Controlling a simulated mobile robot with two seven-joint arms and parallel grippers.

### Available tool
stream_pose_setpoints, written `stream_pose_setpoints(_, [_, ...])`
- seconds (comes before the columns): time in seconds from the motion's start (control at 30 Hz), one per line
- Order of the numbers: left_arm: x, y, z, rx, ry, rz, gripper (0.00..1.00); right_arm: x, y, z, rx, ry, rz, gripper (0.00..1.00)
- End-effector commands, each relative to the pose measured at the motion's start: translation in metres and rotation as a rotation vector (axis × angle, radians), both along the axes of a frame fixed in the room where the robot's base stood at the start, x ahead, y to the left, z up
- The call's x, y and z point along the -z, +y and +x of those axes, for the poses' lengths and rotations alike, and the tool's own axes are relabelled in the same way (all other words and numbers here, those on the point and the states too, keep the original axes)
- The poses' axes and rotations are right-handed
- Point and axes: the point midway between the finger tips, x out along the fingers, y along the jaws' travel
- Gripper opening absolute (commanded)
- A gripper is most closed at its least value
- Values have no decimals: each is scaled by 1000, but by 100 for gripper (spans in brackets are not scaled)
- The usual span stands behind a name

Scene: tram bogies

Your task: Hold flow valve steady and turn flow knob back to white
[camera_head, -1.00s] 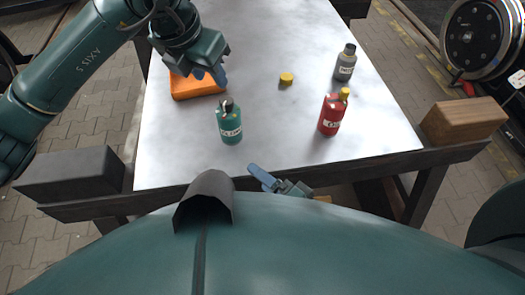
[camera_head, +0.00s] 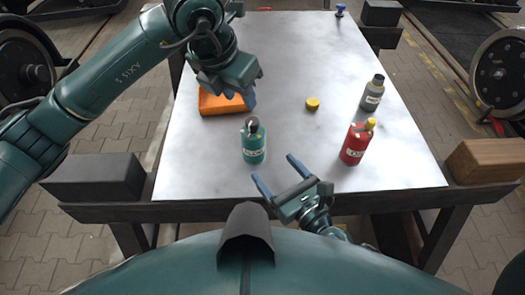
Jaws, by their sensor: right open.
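No part marked clearly as a flow valve or flow knob with a white mark can be made out. A teal bottle (camera_head: 254,146) with a dark round top and a white label stands upright on the metal table. My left gripper (camera_head: 240,98) is above the table beside the right end of an orange tray (camera_head: 215,108), behind the teal bottle. Its blue fingers look apart with nothing between them. My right gripper (camera_head: 275,172) is open and empty over the table's near edge, in front and to the right of the teal bottle.
A red bottle (camera_head: 354,146) with a yellow top and a grey bottle (camera_head: 373,93) stand on the right. A yellow cap (camera_head: 312,104) lies mid-table. A small blue object (camera_head: 340,10) is at the far end. The table's far middle is clear.

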Motion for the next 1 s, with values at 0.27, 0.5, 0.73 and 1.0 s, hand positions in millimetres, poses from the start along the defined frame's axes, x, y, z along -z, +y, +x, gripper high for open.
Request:
stream_pose_setpoints(0.27, [0, 0, 0, 0, 0, 0, 36, -2, 29, 49, 0, -4, 0, 77])
stream_pose_setpoints(0.5, [0, 0, 0, 0, 0, 0, 36, -1, 48, 80, -1, -3, -4, 77])
stream_pose_setpoints(0.73, [0, 0, 0, 0, 0, 0, 36, 0, 54, 91, -1, -3, -4, 77])
stream_pose_setpoints(1.0, [0, 0, 0, 0, 0, 0, 36, 0, 54, 92, -1, -3, -4, 77])
